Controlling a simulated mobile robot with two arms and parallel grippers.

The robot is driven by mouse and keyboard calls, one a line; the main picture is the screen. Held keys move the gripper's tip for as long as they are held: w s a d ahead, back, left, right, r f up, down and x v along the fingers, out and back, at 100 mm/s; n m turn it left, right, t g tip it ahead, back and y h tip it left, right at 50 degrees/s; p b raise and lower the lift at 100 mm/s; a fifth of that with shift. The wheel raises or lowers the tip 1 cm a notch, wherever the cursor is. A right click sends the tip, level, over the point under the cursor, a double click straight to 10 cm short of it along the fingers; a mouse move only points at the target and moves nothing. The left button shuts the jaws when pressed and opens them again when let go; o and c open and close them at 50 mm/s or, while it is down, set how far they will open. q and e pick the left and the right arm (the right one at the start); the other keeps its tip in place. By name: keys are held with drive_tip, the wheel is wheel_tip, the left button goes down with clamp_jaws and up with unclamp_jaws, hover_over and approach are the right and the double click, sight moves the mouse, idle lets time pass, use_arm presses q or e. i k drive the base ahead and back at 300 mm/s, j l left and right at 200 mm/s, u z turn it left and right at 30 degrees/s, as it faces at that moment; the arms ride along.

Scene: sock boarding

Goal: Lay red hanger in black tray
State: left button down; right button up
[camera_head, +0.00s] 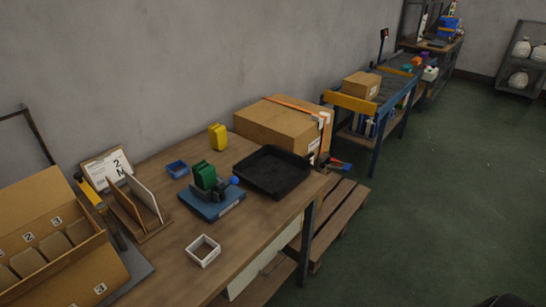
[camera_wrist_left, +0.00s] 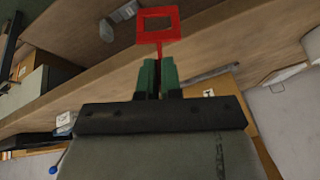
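The black tray (camera_head: 285,187) lies on the wooden workbench in the head view, near its right end, and looks empty. In the left wrist view a red piece, a rectangular loop on a thin stem, appears to be the red hanger (camera_wrist_left: 158,41). Its stem runs down between the green fingertips of my left gripper (camera_wrist_left: 158,68), which is shut on it. My left gripper is not seen in the head view. My right gripper is in neither view.
A blue fixture with a green block (camera_head: 212,205) stands left of the tray, with a white square frame (camera_head: 203,250) in front. A large cardboard box (camera_head: 280,125) stands behind the tray. A wooden pallet (camera_head: 335,212) lies right of the bench.

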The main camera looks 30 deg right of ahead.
sight(272, 174)
drive_tip(key=i+l+u, duration=0.3)
drive_tip(key=l, duration=1.1)
drive_tip(key=l+u, duration=0.3)
drive_tip(key=l, duration=1.15)
